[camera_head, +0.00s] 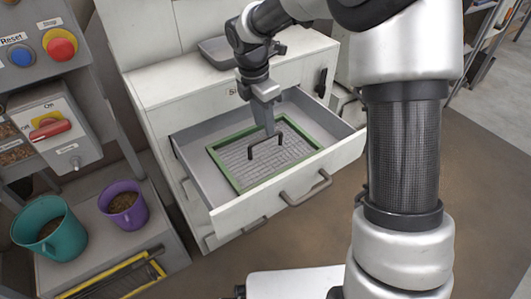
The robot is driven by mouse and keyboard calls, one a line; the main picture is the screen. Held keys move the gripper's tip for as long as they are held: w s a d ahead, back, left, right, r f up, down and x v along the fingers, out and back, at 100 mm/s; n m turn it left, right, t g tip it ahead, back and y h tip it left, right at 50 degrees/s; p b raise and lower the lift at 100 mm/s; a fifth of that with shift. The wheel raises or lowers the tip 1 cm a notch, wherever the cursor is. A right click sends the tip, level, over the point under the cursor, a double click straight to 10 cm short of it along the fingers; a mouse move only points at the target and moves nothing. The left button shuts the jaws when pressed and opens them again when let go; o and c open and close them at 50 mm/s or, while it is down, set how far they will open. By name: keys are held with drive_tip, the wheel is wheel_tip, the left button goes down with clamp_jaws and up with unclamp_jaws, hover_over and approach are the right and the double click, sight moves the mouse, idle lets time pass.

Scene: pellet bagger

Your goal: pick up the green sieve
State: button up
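The green sieve (234,176) lies flat inside an open drawer (193,170). It has a green rectangular frame, a grey mesh and a black arched handle (266,143) standing up near its middle. My gripper (268,131) points down into the drawer, with its tips at or just above the handle. I cannot tell whether it touches the handle or how far apart the fingers are.
The drawer's front panel with a bar handle (306,188) faces the open floor. A grey tray (218,52) sits on the cabinet top. At left are a teal bucket (50,231), a purple bucket (124,206) and a control panel with buttons (42,50).

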sight(266, 138)
drive_tip(key=f+b, duration=0.1)
drive_tip(key=f, duration=0.4)
drive_tip(key=w+f+b, duration=0.1)
drive_tip(key=f, duration=0.2)
drive_tip(key=shift+w+d+b, duration=0.1)
drive_tip(key=shift+d+b, duration=0.2)
drive_tip(key=shift+r, duration=0.15)
clamp_jaws()
